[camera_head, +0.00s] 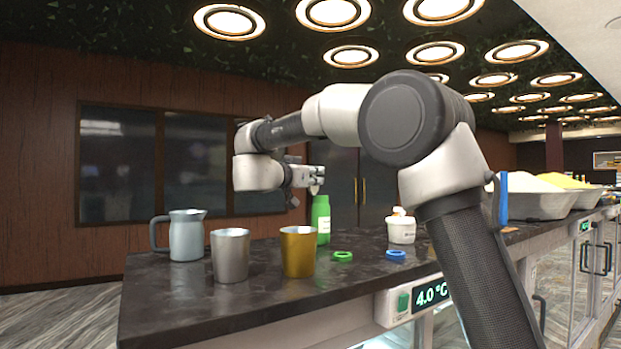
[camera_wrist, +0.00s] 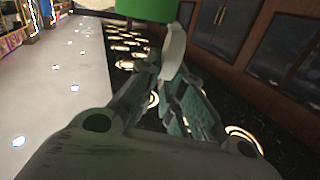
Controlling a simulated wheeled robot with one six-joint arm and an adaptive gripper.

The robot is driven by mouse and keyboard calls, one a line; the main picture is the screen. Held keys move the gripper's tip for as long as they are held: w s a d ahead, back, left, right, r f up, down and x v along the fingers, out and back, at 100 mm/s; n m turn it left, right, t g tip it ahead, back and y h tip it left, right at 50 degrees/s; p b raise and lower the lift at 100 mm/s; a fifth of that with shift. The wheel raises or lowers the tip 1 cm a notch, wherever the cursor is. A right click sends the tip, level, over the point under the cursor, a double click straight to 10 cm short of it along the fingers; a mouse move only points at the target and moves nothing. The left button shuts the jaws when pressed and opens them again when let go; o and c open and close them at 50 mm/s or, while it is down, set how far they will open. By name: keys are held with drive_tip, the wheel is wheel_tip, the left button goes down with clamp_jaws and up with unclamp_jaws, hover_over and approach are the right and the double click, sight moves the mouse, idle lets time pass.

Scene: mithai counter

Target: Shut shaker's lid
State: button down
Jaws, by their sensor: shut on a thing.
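The green shaker (camera_head: 322,222) stands upright on the dark counter, behind the brass-coloured cup. My gripper (camera_head: 316,178) is at the shaker's top, coming in from the left, with its fingers close together. In the wrist view the green body (camera_wrist: 132,8) of the shaker shows at the top edge. A cream-white lid piece (camera_wrist: 174,45) sticks out from it, and my gripper (camera_wrist: 170,72) is shut on that piece. The lid piece looks tilted away from the shaker's top. The joint between lid and shaker is too small to make out.
A metal pitcher (camera_head: 187,238), a steel cup (camera_head: 230,258) and a brass-coloured cup (camera_head: 298,255) stand left and in front. A green ring (camera_head: 342,256), a blue ring (camera_head: 396,254) and a white tub (camera_head: 401,231) lie to the right on the counter (camera_head: 180,300). Its front left is clear.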

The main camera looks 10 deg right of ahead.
drive_tip(key=m, duration=0.1)
drive_tip(key=s+d+m, duration=0.1)
drive_tip(key=m, duration=0.2)
drive_tip(key=shift+s+d+f+m, duration=0.2)
drive_tip(key=shift+s+f+m, duration=0.05)
drive_tip(key=shift+s+m, duration=0.05)
drive_tip(key=m, duration=0.1)
drive_tip(key=s+d+f+m, duration=0.1)
drive_tip(key=m, duration=0.1)
drive_tip(key=shift+s+d+f+m, duration=0.1)
drive_tip(key=shift+s+f+m, duration=0.1)
drive_tip(key=shift+m, duration=0.5)
drive_tip(key=shift+s+d+f+m, duration=0.1)
drive_tip(key=shift+f+m, duration=0.1)
drive_tip(key=shift+m, duration=0.5)
drive_tip(key=c, duration=1.7)
unclamp_jaws()
